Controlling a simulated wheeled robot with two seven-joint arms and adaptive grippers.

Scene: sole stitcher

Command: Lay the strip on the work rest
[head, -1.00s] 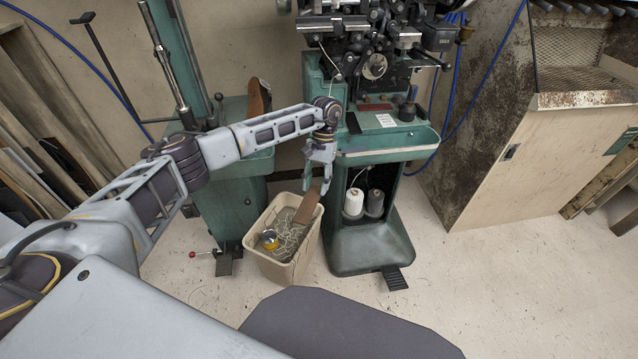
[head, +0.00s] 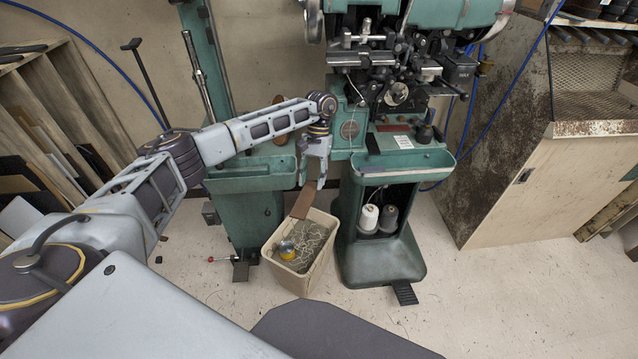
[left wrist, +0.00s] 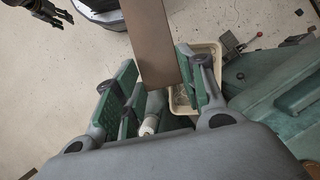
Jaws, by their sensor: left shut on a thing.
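A flat brown strip (head: 303,202) is held in my left gripper (head: 313,178), which points down above the back edge of the beige tub (head: 298,282). The strip hangs tilted, its lower end close to the tub's back rim; I cannot tell if they touch. In the left wrist view the strip (left wrist: 148,45) extends from between the green-padded fingers (left wrist: 163,95). The green stitcher (head: 380,262) stands right of the gripper. A small reddish plate (head: 392,127) lies on its ledge; I cannot tell which part is the work rest. A dark gripper, apparently my right one (left wrist: 45,12), shows at the wrist view's top left.
A white cone (head: 369,217) and a grey cone (head: 389,219) stand inside the stitcher's base. A second green machine (head: 245,215) is left of the tub. A stained wooden cabinet (head: 545,170) stands right; floor lies between.

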